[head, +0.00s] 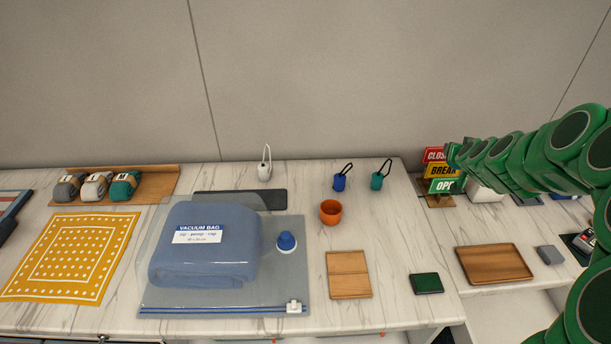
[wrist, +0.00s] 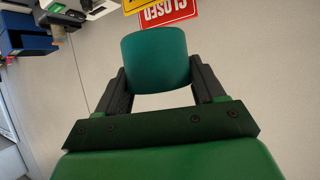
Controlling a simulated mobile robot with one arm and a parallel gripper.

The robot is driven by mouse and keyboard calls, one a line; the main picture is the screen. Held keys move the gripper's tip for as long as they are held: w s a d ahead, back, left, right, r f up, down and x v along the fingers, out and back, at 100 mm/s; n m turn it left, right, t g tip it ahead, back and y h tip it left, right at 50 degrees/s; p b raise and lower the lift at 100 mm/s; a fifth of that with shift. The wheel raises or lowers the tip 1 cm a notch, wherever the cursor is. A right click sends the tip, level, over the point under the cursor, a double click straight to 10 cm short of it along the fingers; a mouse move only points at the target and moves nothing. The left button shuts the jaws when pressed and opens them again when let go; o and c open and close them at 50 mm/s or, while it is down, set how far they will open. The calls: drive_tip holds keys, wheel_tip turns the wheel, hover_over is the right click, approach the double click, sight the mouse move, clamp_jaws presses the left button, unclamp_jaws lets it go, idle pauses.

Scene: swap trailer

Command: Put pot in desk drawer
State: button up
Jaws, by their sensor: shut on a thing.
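My gripper (wrist: 160,80) is shut on a teal, rounded, pot-like piece (wrist: 155,56), with one dark finger on each side of it. In the head view my green arm comes in from the right, and its far end is by the stacked signs; the held piece is not clear there. A small orange pot (head: 330,213) stands upright on the marble-topped desk (head: 375,310), right of the vacuum bag and apart from my gripper. The desk drawer cannot be made out.
A vacuum bag (head: 205,262) and a yellow cloth (head: 72,255) cover the desk's left. A wooden board (head: 348,274) lies in front of the orange pot. Signs (head: 441,171) stand near my arm. A wooden tray (head: 494,264) lies on the right surface. Bare marble shows around the pot.

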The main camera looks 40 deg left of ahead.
drive_tip(key=s+a+r+n+g+y, duration=0.1)
drive_tip(key=s+a, duration=0.1)
drive_tip(key=a, duration=0.6)
drive_tip(key=s+a+r+n+y, duration=0.1)
drive_tip(key=s+a+n+y, duration=0.1)
drive_tip(key=a, duration=0.6)
drive_tip(key=s+a+r+n+g+y, duration=0.1)
drive_tip(key=s+a+r+n+g, duration=0.2)
drive_tip(key=s+a, duration=0.75)
drive_tip(key=s+a+r+n+g+y, duration=0.25)
drive_tip(key=s+a, duration=0.45)
drive_tip(key=a, duration=0.6)
drive_tip(key=s+a+r+n+g+y, duration=0.1)
drive_tip(key=s+a+r+n+g, duration=0.3)
drive_tip(key=s+a, duration=0.65)
drive_tip(key=s+a+f+n+g+h, duration=0.1)
drive_tip(key=s+a+f+n+g, duration=0.2)
drive_tip(key=s+a, duration=0.35)
drive_tip(key=s+a+f+n+g+h, duration=0.1)
drive_tip(key=s+a+f+n+g, duration=0.2)
drive_tip(key=s+a, duration=0.35)
drive_tip(key=s+d+f+n+g+h, duration=0.1)
drive_tip(key=s+f+n+g+h, duration=0.1)
drive_tip(key=s, duration=0.7)
drive_tip(key=s+d+f+n+g+h, duration=0.2)
drive_tip(key=s+f+n+g, duration=0.1)
drive_tip(key=s+f, duration=0.4)
drive_tip(key=s+n, duration=0.1)
drive_tip(key=s, duration=0.2)
drive_tip(key=shift+n+h, duration=0.35)
